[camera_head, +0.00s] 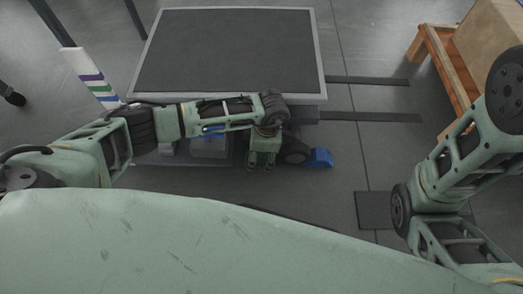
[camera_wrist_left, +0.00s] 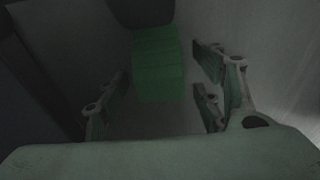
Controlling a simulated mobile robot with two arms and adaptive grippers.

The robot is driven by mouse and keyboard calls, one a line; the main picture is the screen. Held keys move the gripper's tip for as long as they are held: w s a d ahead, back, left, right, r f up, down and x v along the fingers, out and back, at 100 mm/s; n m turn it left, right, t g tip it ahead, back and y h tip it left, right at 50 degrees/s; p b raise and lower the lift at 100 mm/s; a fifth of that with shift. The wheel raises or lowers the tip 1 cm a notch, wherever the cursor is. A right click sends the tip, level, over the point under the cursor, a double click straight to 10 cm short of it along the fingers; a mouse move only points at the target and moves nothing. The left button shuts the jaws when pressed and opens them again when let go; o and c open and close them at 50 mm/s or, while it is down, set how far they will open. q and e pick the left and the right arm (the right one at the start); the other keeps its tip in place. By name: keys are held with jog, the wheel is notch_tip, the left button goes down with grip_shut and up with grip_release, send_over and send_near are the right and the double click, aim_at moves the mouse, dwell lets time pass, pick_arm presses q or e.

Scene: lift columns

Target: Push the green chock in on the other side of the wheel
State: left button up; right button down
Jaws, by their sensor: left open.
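The green chock (camera_wrist_left: 158,62) lies on the floor in the left wrist view, ahead of and between the fingers of my left gripper (camera_wrist_left: 158,95). A dark rounded shape (camera_wrist_left: 142,12), apparently the wheel, is just beyond it. In the head view, my left gripper (camera_head: 261,168) points down just left of the dark wheel (camera_head: 295,151) and hides the green chock. The gripper is open; I cannot tell whether it touches the chock. A blue chock (camera_head: 321,158) sits on the right side of the wheel. My right arm shows at right, but its gripper is out of view.
A platform with a dark top and grey rim (camera_head: 320,60) stands above the wheel, behind my left arm. A striped post (camera_head: 92,78) is at left. A wooden stand with a box (camera_head: 490,38) is at upper right. Dark strips (camera_head: 370,117) lie on the floor at right.

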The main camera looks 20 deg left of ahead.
pick_arm(q)
jog(key=shift+f, duration=0.3)
jog(key=c, duration=1.5)
